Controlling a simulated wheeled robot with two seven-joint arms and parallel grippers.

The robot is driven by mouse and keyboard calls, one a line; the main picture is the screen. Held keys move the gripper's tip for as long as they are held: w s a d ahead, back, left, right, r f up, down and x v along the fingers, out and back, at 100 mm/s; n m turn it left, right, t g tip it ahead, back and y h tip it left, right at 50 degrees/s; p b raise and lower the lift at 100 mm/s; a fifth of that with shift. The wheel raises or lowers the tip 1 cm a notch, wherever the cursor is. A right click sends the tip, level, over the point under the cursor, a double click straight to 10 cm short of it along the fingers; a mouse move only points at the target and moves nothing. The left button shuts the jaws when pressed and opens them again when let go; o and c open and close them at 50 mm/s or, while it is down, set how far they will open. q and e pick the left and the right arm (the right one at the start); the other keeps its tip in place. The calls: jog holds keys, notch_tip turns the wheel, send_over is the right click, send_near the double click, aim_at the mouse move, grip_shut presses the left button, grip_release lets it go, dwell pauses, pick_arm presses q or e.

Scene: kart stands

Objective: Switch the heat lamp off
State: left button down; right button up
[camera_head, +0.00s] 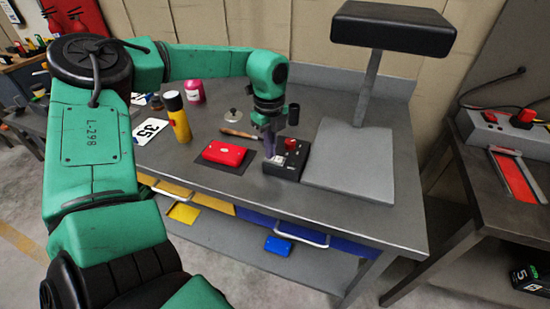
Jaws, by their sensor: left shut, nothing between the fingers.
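The heat lamp (395,27) has a wide dark head on a grey post above a grey base plate (352,160) on the workbench. A small black box (295,168) stands against the left side of the base plate. It has a red knob (291,143) and a pale panel on top. My left gripper (269,155) points down, shut and empty, at the left end of this box. I cannot tell whether it touches the box. The lamp head's underside is hidden, so I cannot tell whether it glows. My right gripper is out of view.
Left of the box a red case (224,153) lies on a dark mat, with a wooden-handled tool (238,133) behind it. A yellow spray can (177,117), a pink jar (194,91) and a number plate (148,131) are further left. Another bench (485,195) stands at right.

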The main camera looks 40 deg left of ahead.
pick_arm(q)
jog(key=shift+s+f, duration=0.1)
jog(key=shift+r+p, duration=1.9)
jog(key=shift+r, duration=1.65)
jog(key=shift+f, duration=0.1)
